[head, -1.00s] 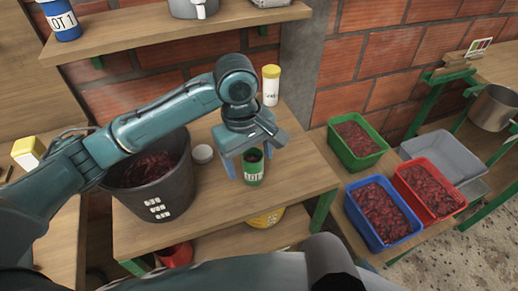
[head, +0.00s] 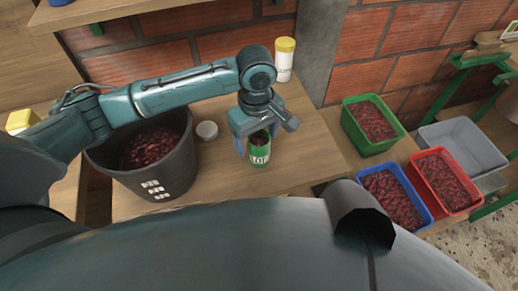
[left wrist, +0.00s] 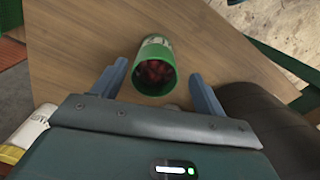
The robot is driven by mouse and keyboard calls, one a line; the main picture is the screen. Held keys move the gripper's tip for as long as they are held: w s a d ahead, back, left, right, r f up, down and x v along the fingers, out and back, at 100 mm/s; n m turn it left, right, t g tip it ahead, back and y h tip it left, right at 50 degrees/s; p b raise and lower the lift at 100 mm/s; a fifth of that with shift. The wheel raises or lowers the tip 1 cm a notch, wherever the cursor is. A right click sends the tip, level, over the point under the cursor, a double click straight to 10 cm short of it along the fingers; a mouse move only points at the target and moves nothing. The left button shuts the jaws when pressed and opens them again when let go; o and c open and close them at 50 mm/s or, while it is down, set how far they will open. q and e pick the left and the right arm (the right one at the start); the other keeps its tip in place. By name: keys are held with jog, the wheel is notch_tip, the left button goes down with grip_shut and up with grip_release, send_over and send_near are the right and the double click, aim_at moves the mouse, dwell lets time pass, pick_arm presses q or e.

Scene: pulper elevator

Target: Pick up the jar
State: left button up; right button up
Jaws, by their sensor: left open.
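The jar (head: 260,153) is a small open green can with a white lettered label and dark red contents. It stands upright near the front of the wooden table (head: 300,165). My left gripper (head: 257,143) is above it, open, with its blue fingers on either side of the jar. In the left wrist view the jar (left wrist: 156,66) shows its green rim and red contents between the spread fingers (left wrist: 158,72), with gaps at both sides. My right gripper is not in view.
A white container with yellow cap (head: 285,60) stands behind. Green (head: 360,148), blue (head: 405,222), red (head: 462,206) and grey (head: 440,134) crates are at right.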

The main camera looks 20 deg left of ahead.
pick_arm(q)
jog(key=f, duration=0.4)
jog(key=shift+w+d+f, duration=0.15)
jog(key=shift+w+f, duration=0.15)
jog(key=c, duration=1.1)
jog(key=shift+r, duration=0.1)
jog(key=shift+c, duration=0.2)
